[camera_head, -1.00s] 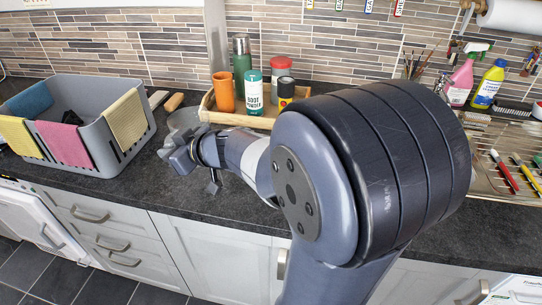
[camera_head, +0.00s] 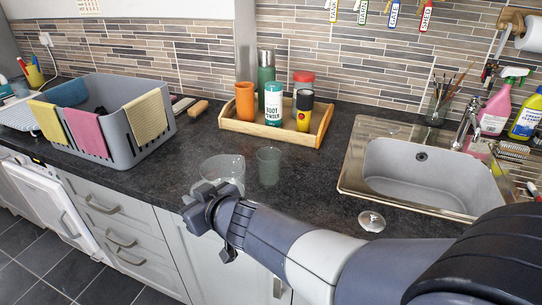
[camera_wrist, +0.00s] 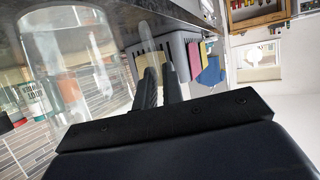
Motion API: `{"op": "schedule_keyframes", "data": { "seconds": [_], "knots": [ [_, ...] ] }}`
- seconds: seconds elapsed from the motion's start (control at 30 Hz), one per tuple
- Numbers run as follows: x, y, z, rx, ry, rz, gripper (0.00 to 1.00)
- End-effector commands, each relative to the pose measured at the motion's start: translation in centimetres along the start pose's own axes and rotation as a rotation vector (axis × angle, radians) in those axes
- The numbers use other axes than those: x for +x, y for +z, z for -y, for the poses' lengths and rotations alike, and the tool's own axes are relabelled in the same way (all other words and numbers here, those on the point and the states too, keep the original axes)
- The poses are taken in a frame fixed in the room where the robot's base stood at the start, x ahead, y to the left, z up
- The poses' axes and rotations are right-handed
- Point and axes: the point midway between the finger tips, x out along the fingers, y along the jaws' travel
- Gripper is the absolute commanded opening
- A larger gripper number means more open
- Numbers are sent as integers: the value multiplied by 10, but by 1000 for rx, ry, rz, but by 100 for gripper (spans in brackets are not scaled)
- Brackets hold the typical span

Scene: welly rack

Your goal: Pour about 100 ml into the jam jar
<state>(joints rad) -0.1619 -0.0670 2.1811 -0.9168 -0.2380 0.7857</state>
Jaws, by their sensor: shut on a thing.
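A clear glass jug (camera_head: 222,170) is above the counter's front part, left of a clear straight-sided glass (camera_head: 268,166), likely the jam jar. My gripper (camera_head: 205,199) is at the jug's near side, shut on it, apparently at its handle. The jug looks about upright; I cannot tell whether it touches the counter. In the wrist view my gripper (camera_wrist: 160,82) has its fingers around a thin clear strip (camera_wrist: 146,40), with large clear glass (camera_wrist: 80,30) beside it. No liquid level can be made out in either vessel.
A wooden tray (camera_head: 245,126) with bottles and cups stands behind the glasses. A grey crate (camera_head: 122,150) with cloths is at left. The sink (camera_head: 425,178) is at right, with a small round metal disc (camera_head: 371,221) before it.

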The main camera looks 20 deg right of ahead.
Motion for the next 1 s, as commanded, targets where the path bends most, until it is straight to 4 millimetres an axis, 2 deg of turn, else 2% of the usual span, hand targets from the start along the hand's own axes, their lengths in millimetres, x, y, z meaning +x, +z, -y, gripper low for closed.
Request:
{"op": "schedule_keyframes", "data": {
  "seconds": [0.47,1.0],
  "knots": [
    [-2,-9,-3,20,-20,0,0],
    [-15,-38,-31,293,-138,15,0]
  ]
}}
